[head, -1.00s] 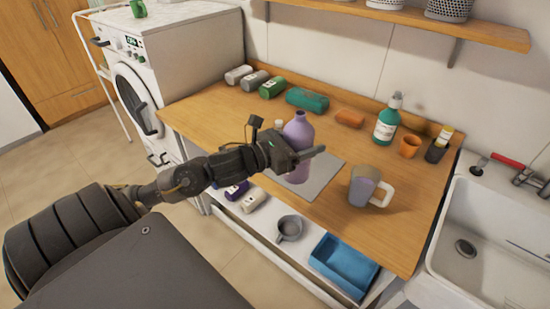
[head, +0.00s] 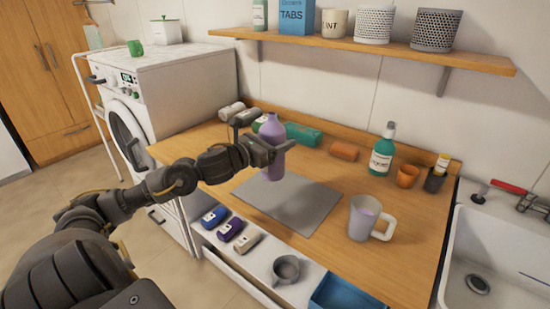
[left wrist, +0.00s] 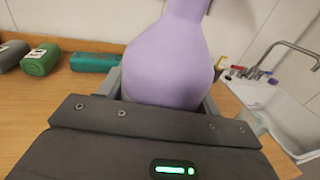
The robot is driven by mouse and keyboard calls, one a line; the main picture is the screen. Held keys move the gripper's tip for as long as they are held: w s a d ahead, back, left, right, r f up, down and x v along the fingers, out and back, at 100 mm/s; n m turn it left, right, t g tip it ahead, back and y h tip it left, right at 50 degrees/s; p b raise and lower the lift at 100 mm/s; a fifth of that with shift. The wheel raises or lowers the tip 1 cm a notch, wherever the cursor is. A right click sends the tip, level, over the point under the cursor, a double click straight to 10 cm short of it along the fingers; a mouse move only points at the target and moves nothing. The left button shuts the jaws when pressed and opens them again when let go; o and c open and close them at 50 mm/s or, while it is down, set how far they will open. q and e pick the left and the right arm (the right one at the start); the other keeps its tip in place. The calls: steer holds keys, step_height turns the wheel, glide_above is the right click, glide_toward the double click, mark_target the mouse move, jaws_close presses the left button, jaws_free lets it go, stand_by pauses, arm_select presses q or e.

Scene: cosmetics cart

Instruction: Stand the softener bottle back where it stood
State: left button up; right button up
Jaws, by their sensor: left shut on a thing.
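The softener bottle (head: 271,160) is lilac and upright, with a narrow neck. My left gripper (head: 272,150) is shut on it around its body. The bottle appears held above the grey mat (head: 312,212) on the wooden counter, at the mat's back left part. In the left wrist view the bottle (left wrist: 170,62) fills the middle between the fingers, and its top is cut off by the frame. My right gripper is in no view.
A cup with a white handle (head: 364,217) stands right of the mat. A shelf (head: 380,50) overhangs the back. The sink (head: 490,250) is at right.

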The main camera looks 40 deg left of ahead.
arm_select(q)
steer(key=w+a+f+p, duration=0.2)
steer(key=w+a+f, duration=0.1)
steer(key=f, duration=0.6)
steer(key=shift+w+a, duration=0.2)
steer(key=shift+w, duration=0.1)
steer(key=shift+f, duration=0.15)
steer(key=o, duration=1.3)
steer(key=shift+o, duration=0.2)
